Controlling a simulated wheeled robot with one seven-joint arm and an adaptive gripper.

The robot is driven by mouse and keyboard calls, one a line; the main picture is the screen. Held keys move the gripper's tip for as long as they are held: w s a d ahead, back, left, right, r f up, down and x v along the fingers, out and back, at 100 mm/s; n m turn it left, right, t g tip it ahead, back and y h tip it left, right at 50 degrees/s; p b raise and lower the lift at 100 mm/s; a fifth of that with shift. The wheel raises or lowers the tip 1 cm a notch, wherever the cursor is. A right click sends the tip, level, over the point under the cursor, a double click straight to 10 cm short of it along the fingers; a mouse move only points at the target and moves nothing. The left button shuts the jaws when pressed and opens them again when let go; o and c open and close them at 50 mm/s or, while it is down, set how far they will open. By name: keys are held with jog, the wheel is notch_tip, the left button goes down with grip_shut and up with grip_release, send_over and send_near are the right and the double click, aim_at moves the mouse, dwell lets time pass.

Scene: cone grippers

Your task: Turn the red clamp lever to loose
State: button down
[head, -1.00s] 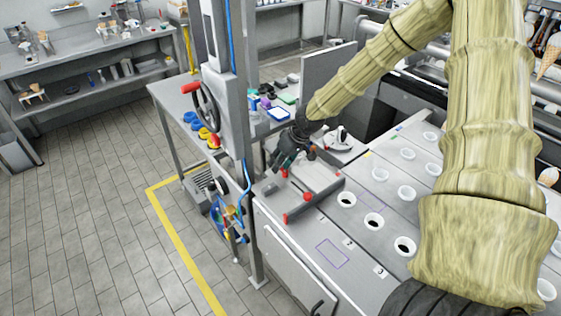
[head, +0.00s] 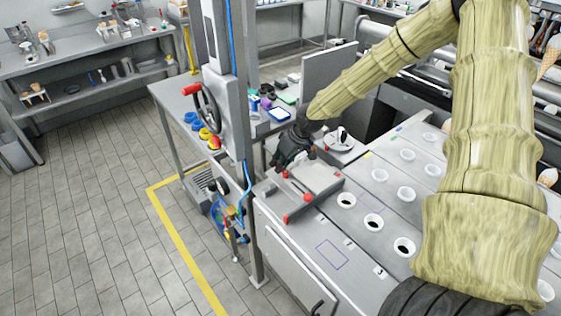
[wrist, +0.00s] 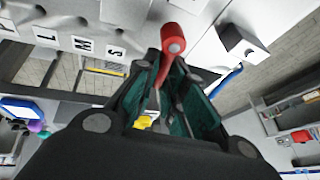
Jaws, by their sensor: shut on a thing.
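The red clamp lever (wrist: 178,33) shows in the wrist view, with its round pivot end at the top centre and its arm running down between my fingers. My gripper (wrist: 168,85) has its dark green-padded fingers closed around the lever's arm. In the head view my gripper (head: 286,160) is at the far left edge of the metal fixture plate (head: 318,177). There the gripper hides most of the lever. Other small red parts (head: 308,197) show on the plate.
A grey post with a red-handled wheel (head: 207,106) stands just left of my gripper. A round white dial (head: 340,140) is to its right. White-rimmed holes (head: 373,221) fill the machine top nearer me.

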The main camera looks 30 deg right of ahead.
jog(key=n, duration=0.1)
jog(key=n+g+y, duration=0.1)
jog(key=n, duration=0.1)
jog(key=shift+a+p, duration=0.35)
jog(key=n, duration=0.1)
jog(key=n+g+b, duration=0.1)
jog(key=a+n, duration=0.1)
jog(key=n, duration=0.1)
jog(key=shift+s+f+g+y, duration=0.1)
jog(key=shift+s+g+y, duration=0.2)
jog(key=shift+y, duration=0.1)
jog(key=n, duration=0.1)
jog(key=n+g+b, duration=0.1)
jog(key=n, duration=0.1)
jog(key=s+n+g+b, duration=0.1)
jog(key=shift+a+n, duration=0.3)
jog(key=shift+a, duration=0.1)
jog(key=shift+s+a+n+g+b, duration=0.1)
jog(key=shift+s+n+g+b, duration=0.25)
jog(key=shift+n, duration=0.65)
jog(key=shift+s+a+n+g+b, duration=0.15)
jog(key=shift+n+g+b, duration=0.25)
jog(key=shift+n, duration=0.6)
jog(key=shift+d, duration=0.1)
jog(key=c, duration=1.5)
grip_release()
jog(key=shift+s, duration=0.1)
jog(key=v, duration=1.2)
